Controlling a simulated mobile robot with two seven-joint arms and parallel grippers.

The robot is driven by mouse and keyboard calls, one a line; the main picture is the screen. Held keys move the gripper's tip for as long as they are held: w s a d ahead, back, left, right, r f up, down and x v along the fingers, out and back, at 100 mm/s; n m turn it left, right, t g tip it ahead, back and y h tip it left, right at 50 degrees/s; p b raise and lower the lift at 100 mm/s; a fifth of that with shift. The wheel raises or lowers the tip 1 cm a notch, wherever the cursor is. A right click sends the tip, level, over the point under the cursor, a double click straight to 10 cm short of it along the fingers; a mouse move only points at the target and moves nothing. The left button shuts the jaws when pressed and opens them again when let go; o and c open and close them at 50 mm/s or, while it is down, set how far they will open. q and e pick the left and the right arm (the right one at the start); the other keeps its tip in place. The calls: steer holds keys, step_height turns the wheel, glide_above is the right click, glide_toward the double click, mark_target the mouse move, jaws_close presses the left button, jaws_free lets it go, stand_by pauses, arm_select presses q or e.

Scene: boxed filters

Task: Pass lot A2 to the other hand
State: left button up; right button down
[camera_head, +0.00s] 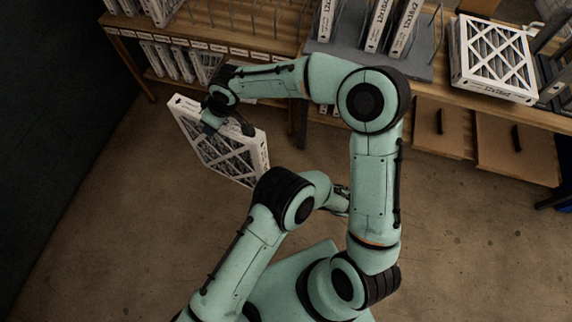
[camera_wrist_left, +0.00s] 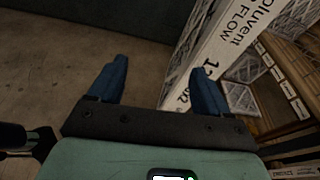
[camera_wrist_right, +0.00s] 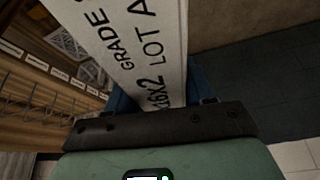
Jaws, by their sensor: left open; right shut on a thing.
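A white-framed boxed filter (camera_head: 237,152) with a lattice face hangs tilted above the floor at centre left of the head view. My right gripper (camera_head: 226,124) is shut on its upper edge. In the right wrist view the filter's edge (camera_wrist_right: 140,45) lies between the blue fingers and reads "GRADE" and "LOT A"; the rest of the lot mark is cut off. My left gripper (camera_wrist_left: 160,70) is open and empty. The filter's printed side (camera_wrist_left: 232,38) shows beyond its right finger, reading "FLOW".
A wooden shelf bench (camera_head: 270,42) with upright filters in wire racks runs along the back. Another filter (camera_head: 492,62) lies flat on it at the right. Cardboard boxes (camera_head: 515,150) stand below. A dark wall (camera_head: 50,100) borders the left. The floor (camera_head: 130,210) at lower left is clear.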

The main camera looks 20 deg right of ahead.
mark_target(240, 158)
arm_select(q)
steer(key=w+d+r+m+t, duration=0.25)
steer(key=d+r+t, duration=0.2)
steer(key=r, duration=0.25)
steer(key=shift+m+h, duration=0.3)
steer(key=shift+m, duration=0.15)
steer(key=x, duration=1.1)
steer(key=shift+a, duration=0.1)
steer(key=shift+c, duration=0.3)
steer(key=c, duration=1)
steer(key=shift+c, duration=1.1)
arm_select(e)
steer(key=shift+c, duration=1.7)
jaws_free()
steer(key=v, duration=1.2)
steer(key=shift+w, duration=0.1)
